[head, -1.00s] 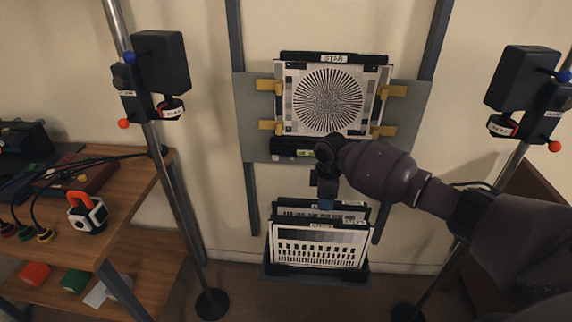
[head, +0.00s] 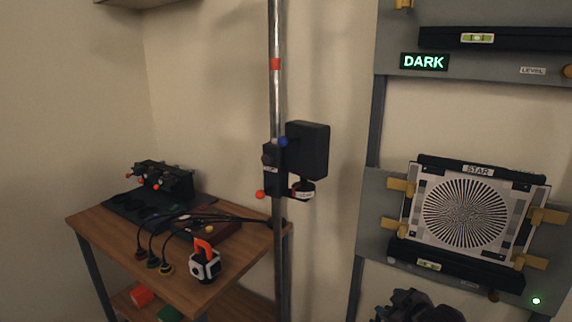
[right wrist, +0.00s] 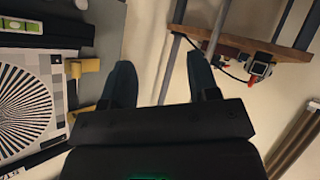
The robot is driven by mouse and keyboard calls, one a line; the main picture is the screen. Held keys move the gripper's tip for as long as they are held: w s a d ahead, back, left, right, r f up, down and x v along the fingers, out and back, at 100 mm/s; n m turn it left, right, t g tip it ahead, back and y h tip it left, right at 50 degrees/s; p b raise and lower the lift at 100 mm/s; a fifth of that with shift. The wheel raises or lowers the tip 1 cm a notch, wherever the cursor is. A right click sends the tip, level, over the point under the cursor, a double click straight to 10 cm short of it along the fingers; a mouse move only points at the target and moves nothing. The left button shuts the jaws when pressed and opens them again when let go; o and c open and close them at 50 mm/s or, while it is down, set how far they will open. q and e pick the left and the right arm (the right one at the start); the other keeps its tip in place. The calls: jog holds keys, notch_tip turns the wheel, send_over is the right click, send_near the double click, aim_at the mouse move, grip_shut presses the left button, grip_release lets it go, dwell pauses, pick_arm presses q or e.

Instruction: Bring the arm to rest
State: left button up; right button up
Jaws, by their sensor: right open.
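My right gripper shows at the bottom edge of the head view (head: 415,308), below the star chart, mostly cut off. In the right wrist view its two dark fingers (right wrist: 160,82) stand wide apart with nothing between them. The star chart (head: 465,211) sits in yellow clips on the grey board (head: 370,215), and part of it shows at the left of the right wrist view (right wrist: 25,105). The gripper is apart from the chart and the clips. My left gripper is not in view.
A wooden table (head: 105,225) at left holds cables and a white and orange device (head: 205,262). A metal pole (head: 277,100) carries a black lamp box (head: 307,150). A lit DARK sign (head: 424,62) and a level (head: 495,38) are on the upper board.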

jog(key=s+f+m+h, duration=0.1)
jog(key=s+f, duration=0.3)
jog(key=s, duration=0.7)
jog(key=s+d+f+m+h, duration=0.1)
jog(key=s+f+m, duration=0.2)
jog(key=s, duration=0.8)
jog(key=s+d+f+m+h, duration=0.1)
jog(key=s+f+m, duration=0.2)
jog(key=s+f, duration=0.3)
jog(key=s, duration=0.5)
jog(key=shift+f, duration=0.25)
jog(key=shift+w, duration=0.1)
